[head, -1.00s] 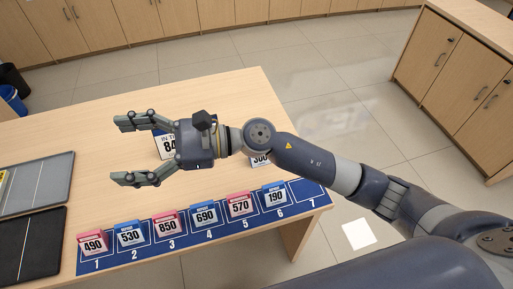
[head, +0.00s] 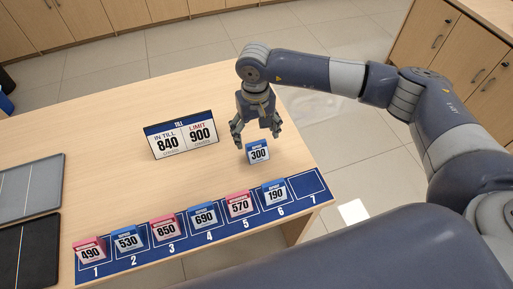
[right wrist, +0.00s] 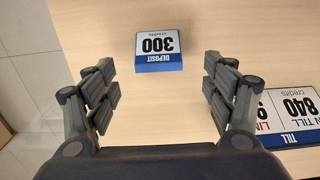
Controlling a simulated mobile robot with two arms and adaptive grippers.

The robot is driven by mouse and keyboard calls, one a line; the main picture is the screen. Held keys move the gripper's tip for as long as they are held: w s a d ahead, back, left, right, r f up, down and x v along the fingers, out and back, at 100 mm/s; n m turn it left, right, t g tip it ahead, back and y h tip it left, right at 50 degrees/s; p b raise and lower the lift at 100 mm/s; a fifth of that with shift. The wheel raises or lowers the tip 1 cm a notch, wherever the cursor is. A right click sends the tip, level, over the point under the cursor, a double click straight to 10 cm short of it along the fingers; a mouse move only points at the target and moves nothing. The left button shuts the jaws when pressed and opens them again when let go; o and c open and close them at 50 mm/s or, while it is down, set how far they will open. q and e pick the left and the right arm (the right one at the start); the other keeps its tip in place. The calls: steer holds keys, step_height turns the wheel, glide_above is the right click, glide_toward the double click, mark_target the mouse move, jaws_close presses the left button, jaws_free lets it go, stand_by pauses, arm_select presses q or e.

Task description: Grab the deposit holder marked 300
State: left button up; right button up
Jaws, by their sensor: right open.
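The deposit holder marked 300 (head: 258,153) is a small blue and white block standing on the wooden counter, right of the till sign. In the right wrist view the 300 holder (right wrist: 159,49) shows upside down, centred between the fingers and beyond their tips. My right gripper (head: 257,132) points down just above and behind the holder, its fingers spread and empty. In the right wrist view the right gripper's fingers (right wrist: 160,82) are apart, with bare counter between them. My left gripper is not in view.
A till sign (head: 182,135) reading 840 and 900 stands to the left. A blue numbered mat (head: 150,255) along the front edge holds several pink and blue holders; slot 7 (head: 307,186) is empty. Dark trays (head: 28,245) lie at far left.

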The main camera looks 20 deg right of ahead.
mark_target(257, 146)
steer(key=shift+f, duration=0.95)
step_height(257, 146, down, 5)
steer(key=shift+s+d+r+p, duration=0.1)
steer(key=shift+s+d+p, duration=0.05)
steer(key=shift+p, duration=0.9)
steer(key=shift+f, duration=0.3)
steer(key=c, duration=1.1)
